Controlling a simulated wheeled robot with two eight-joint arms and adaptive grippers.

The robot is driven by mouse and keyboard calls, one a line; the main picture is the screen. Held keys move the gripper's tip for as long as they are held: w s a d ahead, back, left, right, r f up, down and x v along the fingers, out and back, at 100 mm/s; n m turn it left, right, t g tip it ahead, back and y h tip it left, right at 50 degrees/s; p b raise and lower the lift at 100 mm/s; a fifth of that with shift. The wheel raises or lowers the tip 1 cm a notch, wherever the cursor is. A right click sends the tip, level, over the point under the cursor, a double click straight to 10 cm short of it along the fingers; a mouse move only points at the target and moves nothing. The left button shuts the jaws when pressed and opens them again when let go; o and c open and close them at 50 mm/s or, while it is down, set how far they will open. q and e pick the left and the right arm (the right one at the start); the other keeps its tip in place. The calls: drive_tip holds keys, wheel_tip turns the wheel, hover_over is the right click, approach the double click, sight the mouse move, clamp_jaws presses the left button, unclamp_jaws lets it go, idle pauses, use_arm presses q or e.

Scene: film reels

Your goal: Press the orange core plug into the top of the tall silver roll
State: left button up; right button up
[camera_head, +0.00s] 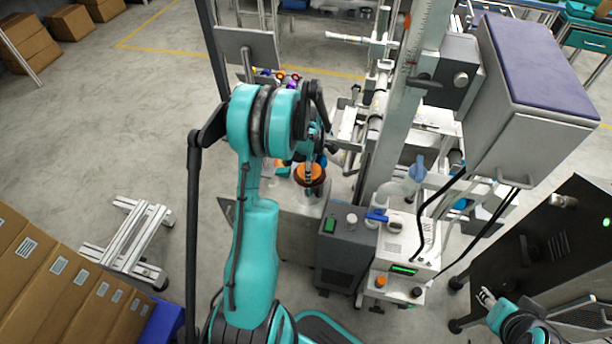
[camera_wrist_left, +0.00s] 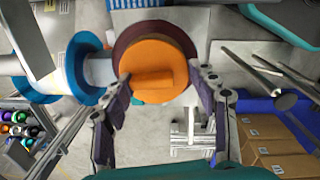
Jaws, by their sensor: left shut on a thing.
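The orange core plug (camera_wrist_left: 155,62) is a round disc with a raised bar, seen large in the wrist view. My left gripper (camera_wrist_left: 160,95) has one finger on each side of it and is shut on it. A dark brown round face (camera_wrist_left: 137,30) lies directly behind the plug. In the head view the plug (camera_head: 307,169) shows below my left gripper (camera_head: 311,160), over the dark rim of a silvery upright cylinder (camera_head: 310,195), likely the tall silver roll. I cannot tell whether the plug is seated in it. My right gripper (camera_head: 487,297) is small at the lower right, apart from everything.
A blue-flanged reel (camera_wrist_left: 85,68) is beside the plug in the wrist view. A machine with a tall column (camera_head: 405,110) and a grey box (camera_head: 530,75) stand to the right. Cardboard boxes (camera_head: 55,290) are at lower left. Floor at left is mostly clear.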

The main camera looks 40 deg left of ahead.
use_arm(q)
drive_tip(key=shift+r, duration=0.35)
drive_tip(key=shift+w+r, duration=0.15)
drive_tip(key=shift+w, duration=0.15)
drive_tip(key=shift+s, duration=0.3)
drive_tip(key=shift+w, duration=0.1)
drive_tip(key=shift+r, duration=0.2)
drive_tip(key=shift+w+r+p, duration=0.1)
drive_tip(key=shift+r+p, duration=0.3)
drive_tip(key=shift+p, duration=0.1)
drive_tip(key=shift+r, duration=0.2)
idle(0.7)
